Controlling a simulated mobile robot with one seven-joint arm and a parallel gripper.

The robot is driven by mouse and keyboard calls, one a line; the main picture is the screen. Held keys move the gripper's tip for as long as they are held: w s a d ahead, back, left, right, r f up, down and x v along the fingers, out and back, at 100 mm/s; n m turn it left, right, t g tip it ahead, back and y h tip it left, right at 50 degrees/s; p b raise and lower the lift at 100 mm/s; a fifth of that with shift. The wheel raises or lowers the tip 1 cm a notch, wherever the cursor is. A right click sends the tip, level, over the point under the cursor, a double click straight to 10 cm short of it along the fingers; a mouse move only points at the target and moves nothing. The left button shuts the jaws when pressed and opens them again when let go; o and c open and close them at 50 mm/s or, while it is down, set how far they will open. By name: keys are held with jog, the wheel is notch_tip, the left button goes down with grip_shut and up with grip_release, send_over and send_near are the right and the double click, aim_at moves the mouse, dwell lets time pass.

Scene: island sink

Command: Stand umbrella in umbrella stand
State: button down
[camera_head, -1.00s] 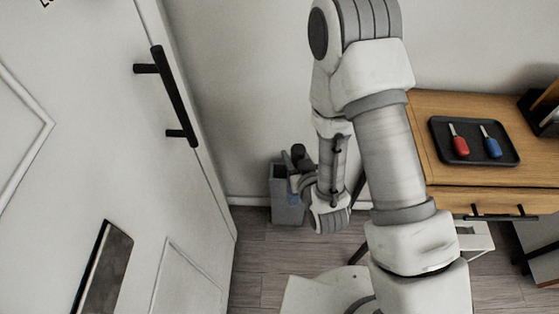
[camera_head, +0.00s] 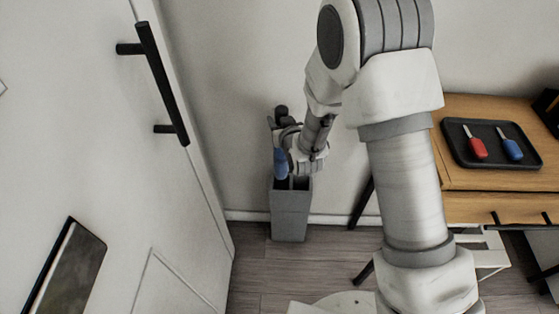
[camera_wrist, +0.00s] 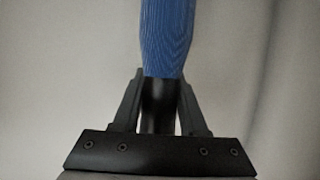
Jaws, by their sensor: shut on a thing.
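The umbrella (camera_head: 281,164) shows as a blue, closed, narrow shape, roughly upright in the head view. In the wrist view, the blue umbrella (camera_wrist: 167,38) runs up from between the fingers. My gripper (camera_wrist: 161,80) is shut on it. In the head view, my gripper (camera_head: 287,137) is partly hidden by my wrist, just above the grey umbrella stand (camera_head: 290,217). The stand is a tall, open-topped box on the floor against the wall. The umbrella's lower end overlaps the stand's back rim in the picture; I cannot tell whether it is inside the opening.
A white door with a black handle (camera_head: 162,85) is at the left. A wooden desk (camera_head: 500,207) at the right carries a black tray (camera_head: 525,160) with a red-handled and a blue-handled item. Wood floor is clear in front of the stand.

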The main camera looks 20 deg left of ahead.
aim_at(280, 159)
notch_tip(280, 159, down, 17)
jog(key=b, duration=0.5)
jog(key=shift+r, duration=0.2)
jog(key=shift+f, duration=0.2)
jog(key=shift+c, duration=2.2)
grip_release()
jog(key=shift+s+d, duration=0.1)
jog(key=shift+r, duration=0.1)
